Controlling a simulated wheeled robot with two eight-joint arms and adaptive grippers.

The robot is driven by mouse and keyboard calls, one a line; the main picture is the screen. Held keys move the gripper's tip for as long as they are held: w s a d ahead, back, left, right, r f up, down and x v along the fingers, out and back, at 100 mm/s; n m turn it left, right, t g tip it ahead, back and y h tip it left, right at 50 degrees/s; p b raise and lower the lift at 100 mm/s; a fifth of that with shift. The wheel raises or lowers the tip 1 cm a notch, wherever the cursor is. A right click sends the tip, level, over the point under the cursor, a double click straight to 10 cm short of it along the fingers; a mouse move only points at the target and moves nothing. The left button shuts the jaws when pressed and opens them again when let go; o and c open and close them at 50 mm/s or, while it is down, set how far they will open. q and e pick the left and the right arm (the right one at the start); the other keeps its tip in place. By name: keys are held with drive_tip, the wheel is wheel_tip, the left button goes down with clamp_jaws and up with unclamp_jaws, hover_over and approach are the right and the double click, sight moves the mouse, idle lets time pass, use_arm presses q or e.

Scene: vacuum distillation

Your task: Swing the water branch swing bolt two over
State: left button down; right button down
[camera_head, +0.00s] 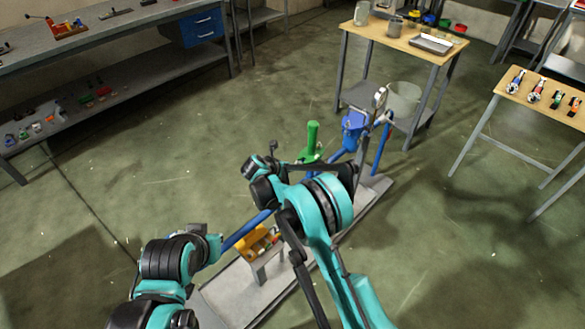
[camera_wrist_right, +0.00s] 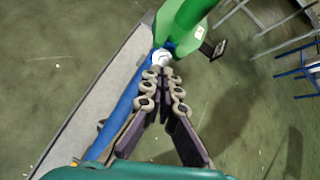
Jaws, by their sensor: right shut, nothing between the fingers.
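In the right wrist view, my right gripper (camera_wrist_right: 165,78) is shut and empty. Its fingertips are close to a small pale, bolt-like part (camera_wrist_right: 161,57) at the joint between the blue pipe (camera_wrist_right: 128,98) and a green fitting (camera_wrist_right: 190,38). I cannot tell whether they touch it, or which swing bolt it is. In the head view the green fitting (camera_head: 312,140) stands upright behind my right arm, which hides the joint and the right fingertips. My left arm is at lower left, its end beside the blue pipe; I cannot make out its fingers.
The pipe runs over a long grey base (camera_head: 235,293). An orange-yellow part (camera_head: 258,240) sits near its front end. A blue vessel (camera_head: 353,130) and a round gauge (camera_head: 380,98) stand at its far end. A wooden table (camera_head: 440,57) is beyond. Floor on both sides is clear.

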drive_tip(key=shift+w+d+r+g+y+p, duration=0.1)
drive_tip(key=shift+r+g+y+p, duration=0.15)
drive_tip(key=shift+g+y+p, duration=0.05)
drive_tip(key=shift+w+d+r+g+y+p, duration=1)
drive_tip(key=shift+w+d+r+p, duration=0.2)
drive_tip(key=shift+w+d, duration=0.15)
drive_tip(key=shift+w+d+r, duration=0.25)
